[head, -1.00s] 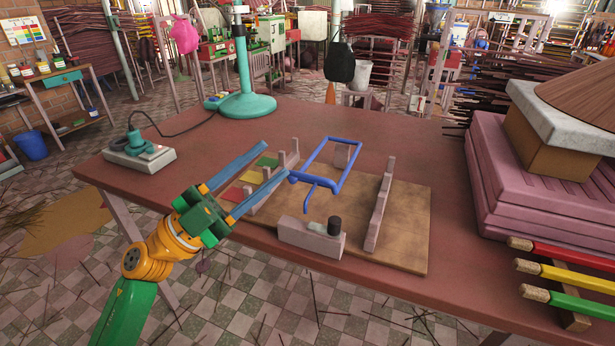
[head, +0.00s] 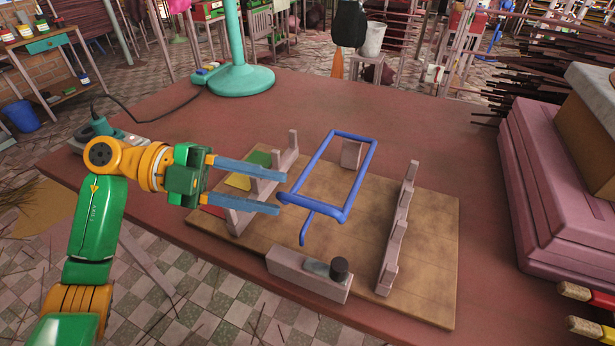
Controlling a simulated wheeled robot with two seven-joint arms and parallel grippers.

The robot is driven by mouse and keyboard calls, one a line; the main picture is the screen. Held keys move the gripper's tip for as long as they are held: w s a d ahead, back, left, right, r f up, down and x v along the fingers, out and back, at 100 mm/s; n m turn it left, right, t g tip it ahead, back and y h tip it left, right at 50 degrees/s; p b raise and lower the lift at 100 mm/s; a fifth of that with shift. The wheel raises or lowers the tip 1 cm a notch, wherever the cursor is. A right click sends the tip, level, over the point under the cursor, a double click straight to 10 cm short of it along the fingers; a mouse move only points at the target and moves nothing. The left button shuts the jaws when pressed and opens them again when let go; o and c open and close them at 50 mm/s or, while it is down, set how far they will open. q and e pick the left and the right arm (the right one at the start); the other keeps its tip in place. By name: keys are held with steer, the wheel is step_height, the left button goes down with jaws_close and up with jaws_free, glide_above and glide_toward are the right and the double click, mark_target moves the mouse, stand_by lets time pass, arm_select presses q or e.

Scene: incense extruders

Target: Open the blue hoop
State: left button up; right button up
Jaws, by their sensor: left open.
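The blue hoop (head: 364,177) is a rectangular rod frame tilted above a brown board (head: 425,262) on the table. A short blue rod hangs down from its front left corner. My left gripper (head: 282,194) is open, with its two blue fingers pointing right. The fingertips are just left of the hoop's left front corner. The fingers hold nothing, and I cannot tell whether a tip touches the hoop. My right gripper is not in view.
Notched grey rails stand on the board at left (head: 262,188) and right (head: 398,230). A grey block with a black knob (head: 308,275) sits at the front. Pink stacked slabs (head: 530,185) stand at right.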

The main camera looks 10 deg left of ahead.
mark_target(298, 202)
arm_select(q)
steer(key=x, duration=0.4)
steer(key=s+p+x, duration=0.1)
steer(key=x, duration=0.1)
steer(key=shift+s+r, duration=0.15)
steer(key=shift+r, duration=0.1)
steer(key=shift+d+f, duration=0.1)
jaws_close()
stand_by(0.9)
